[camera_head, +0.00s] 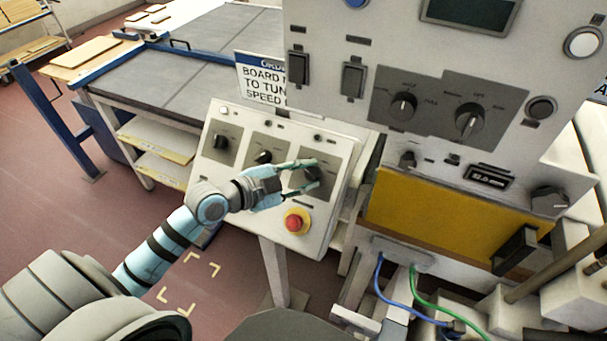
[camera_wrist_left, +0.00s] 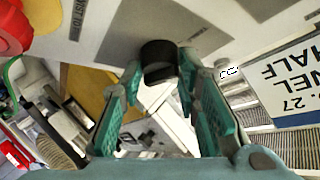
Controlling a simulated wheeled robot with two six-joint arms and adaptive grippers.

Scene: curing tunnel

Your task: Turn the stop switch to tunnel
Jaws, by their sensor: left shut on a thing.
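The sloped white switch panel (camera_head: 225,170) has three dark dials on grey plates in a row. My left gripper (camera_head: 308,178) is at the rightmost one, the black switch knob (camera_wrist_left: 160,60). In the left wrist view, the green fingers (camera_wrist_left: 160,68) of my left gripper stand on both sides of this knob and are shut on it. The plate lettering above it is upside down and cut off, so I cannot read it. The knob's pointer is hidden, and I cannot tell which mark it faces. My right gripper is not in view.
A red push button (camera_head: 293,222) on a yellow ring sits just below the gripper on the panel. A large white control cabinet (camera_head: 335,105) with more dials stands to the right. A sign (camera_head: 262,80) stands behind the panel. A grey conveyor table (camera_head: 190,50) lies at the back left.

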